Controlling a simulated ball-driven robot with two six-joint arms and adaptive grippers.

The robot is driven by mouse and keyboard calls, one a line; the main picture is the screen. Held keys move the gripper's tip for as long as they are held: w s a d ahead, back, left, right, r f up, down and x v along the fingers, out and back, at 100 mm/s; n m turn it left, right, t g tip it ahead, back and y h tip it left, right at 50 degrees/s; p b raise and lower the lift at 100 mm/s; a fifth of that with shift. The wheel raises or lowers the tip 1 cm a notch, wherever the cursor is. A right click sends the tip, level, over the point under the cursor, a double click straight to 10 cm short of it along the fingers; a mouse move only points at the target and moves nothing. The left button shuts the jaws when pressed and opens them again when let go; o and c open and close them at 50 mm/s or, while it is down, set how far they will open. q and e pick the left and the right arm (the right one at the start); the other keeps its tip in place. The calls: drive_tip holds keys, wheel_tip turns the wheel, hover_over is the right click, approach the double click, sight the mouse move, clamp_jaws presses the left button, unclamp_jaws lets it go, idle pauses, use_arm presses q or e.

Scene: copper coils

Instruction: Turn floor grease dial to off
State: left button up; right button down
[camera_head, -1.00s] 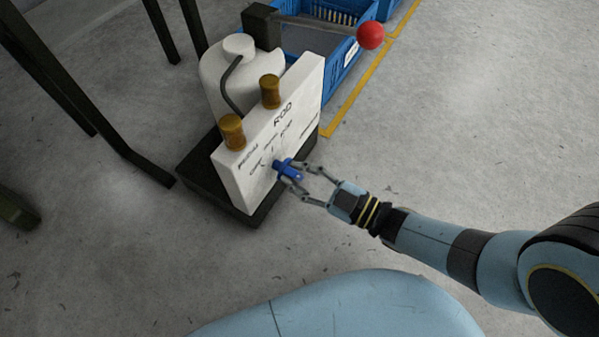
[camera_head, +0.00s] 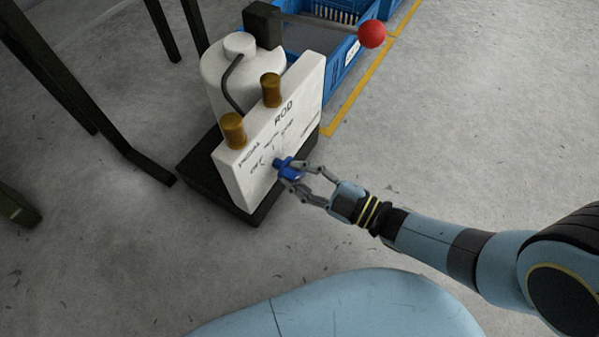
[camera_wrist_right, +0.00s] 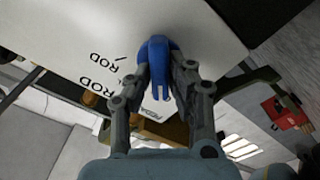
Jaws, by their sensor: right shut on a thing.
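The white panel (camera_head: 300,107) of the floor grease unit stands upright on a black base (camera_head: 262,208). The blue dial (camera_head: 290,170) is on the panel's front face, low and near the middle. My right gripper (camera_head: 290,176) is shut on the dial, with one finger on each side of it. In the right wrist view the blue dial (camera_wrist_right: 158,62) is between the two fingers of my right gripper (camera_wrist_right: 161,85), close to the white panel (camera_wrist_right: 205,25). My left gripper is not in view.
A white tank (camera_head: 215,68) stands behind the panel, with two brass-coloured knobs on the panel's top edge. A lever with a red ball (camera_head: 372,34) sticks out above. A blue crate (camera_head: 340,68) stands behind. The floor at right is clear.

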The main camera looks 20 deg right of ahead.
drive_tip(key=c, duration=1.2)
unclamp_jaws()
drive_tip(key=shift+c, duration=0.2)
drive_tip(key=v, duration=1.2)
drive_tip(key=shift+s+d, duration=0.1)
